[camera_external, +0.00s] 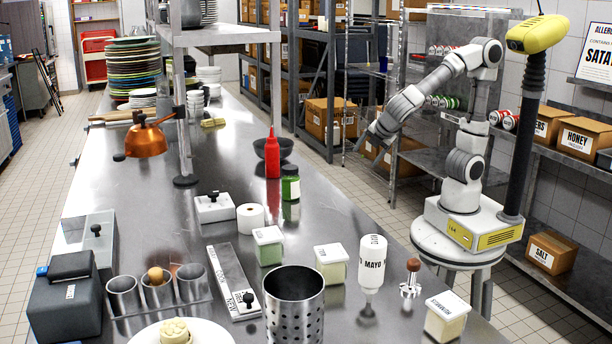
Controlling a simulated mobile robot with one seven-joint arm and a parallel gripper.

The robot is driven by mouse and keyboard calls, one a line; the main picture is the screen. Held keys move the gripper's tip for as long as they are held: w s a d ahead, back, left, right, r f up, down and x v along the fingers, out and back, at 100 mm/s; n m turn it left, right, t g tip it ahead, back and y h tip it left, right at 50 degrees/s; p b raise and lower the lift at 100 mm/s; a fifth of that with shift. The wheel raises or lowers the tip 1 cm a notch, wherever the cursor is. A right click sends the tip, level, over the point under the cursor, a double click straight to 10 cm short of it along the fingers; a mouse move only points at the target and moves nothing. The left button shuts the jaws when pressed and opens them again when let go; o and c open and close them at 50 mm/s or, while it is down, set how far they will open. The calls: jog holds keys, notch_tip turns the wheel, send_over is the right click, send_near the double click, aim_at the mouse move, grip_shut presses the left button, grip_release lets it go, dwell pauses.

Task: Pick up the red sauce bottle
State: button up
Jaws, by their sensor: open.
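The red sauce bottle (273,154) stands upright on the steel counter (220,230), with its pointed nozzle up. A dark bowl (262,149) sits right behind it, and a green jar with a dark lid (290,183) stands close in front of it to the right. My gripper (368,139) is to the right of the bottle, clearly apart from it and beyond the counter's right edge. It is open and looks empty, though its fingers are small in this view.
A white mayo bottle (371,264), a perforated steel cylinder (294,305) and several lidded tubs stand nearer. A steel shelf post (184,110) rises left of the bottle. Some counter right of the green jar is clear.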

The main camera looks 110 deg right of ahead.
jog(key=w+d+r+n+h+p, duration=0.2)
jog(key=w+d+r+n+h, duration=0.1)
jog(key=w+d+n+h, duration=0.5)
jog(key=n+t+p, duration=0.1)
jog(key=n+t, duration=0.5)
jog(key=n, duration=0.1)
send_near(276, 139)
jog(key=shift+h, duration=0.4)
jog(key=x, duration=0.9)
jog(key=shift+w+d+f+b, duration=0.15)
jog(key=shift+w+f+b, duration=0.1)
jog(key=shift+b, duration=0.1)
jog(key=shift+f+b+x, duration=0.15)
jog(key=shift+f+x, duration=0.05)
jog(key=shift+x, duration=1.1)
jog(key=shift+f+b+x, duration=0.15)
jog(key=shift+f+x, duration=0.05)
jog(key=shift+x, duration=1.1)
jog(key=shift+w, duration=0.1)
grip_shut()
